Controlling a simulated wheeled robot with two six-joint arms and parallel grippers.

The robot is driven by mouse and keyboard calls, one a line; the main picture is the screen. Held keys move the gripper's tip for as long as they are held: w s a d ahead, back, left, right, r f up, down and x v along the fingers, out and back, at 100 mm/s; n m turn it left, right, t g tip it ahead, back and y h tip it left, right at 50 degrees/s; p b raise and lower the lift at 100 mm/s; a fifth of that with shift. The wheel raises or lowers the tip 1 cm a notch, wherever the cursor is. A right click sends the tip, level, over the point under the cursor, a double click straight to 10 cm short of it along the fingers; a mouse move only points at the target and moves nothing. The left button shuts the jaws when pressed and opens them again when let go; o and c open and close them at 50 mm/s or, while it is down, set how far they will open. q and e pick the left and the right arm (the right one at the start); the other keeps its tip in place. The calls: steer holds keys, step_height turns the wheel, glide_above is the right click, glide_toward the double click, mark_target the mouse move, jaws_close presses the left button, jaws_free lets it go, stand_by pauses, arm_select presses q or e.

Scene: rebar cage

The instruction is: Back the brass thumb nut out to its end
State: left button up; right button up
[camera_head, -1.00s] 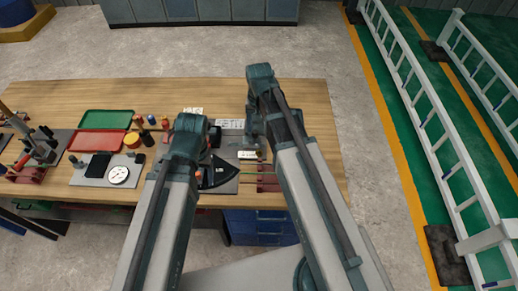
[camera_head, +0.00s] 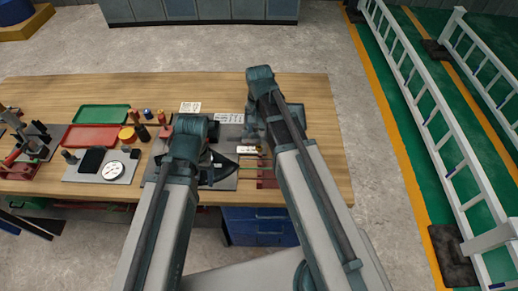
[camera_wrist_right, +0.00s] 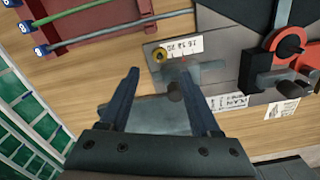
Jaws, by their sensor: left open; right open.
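The brass thumb nut (camera_wrist_right: 159,55) shows as a small gold ring in the right wrist view, on a grey plate with a printed label. It lies just beyond the fingertips of my right gripper (camera_wrist_right: 160,72), which is open with nothing held between its fingers. A dark round post (camera_wrist_right: 175,91) shows between the fingers. In the head view the nut is too small to make out surely. There my right gripper is mostly hidden behind its own wrist, over the right of the bench. My left gripper (camera_head: 228,166) is open over the bench, left of it.
The wooden bench (camera_head: 318,120) is clear at its right end. Green (camera_head: 101,114) and red (camera_head: 90,136) trays and a round dial (camera_head: 113,170) lie to the left. Rods on a red rack (camera_wrist_right: 95,25) and a red-and-black device (camera_wrist_right: 285,50) flank the nut.

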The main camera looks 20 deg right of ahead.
mark_target(259, 147)
arm_select(q)
step_height(259, 147, down, 9)
steer(key=b, duration=0.8)
arm_select(e)
step_height(259, 147, down, 9)
jaws_close()
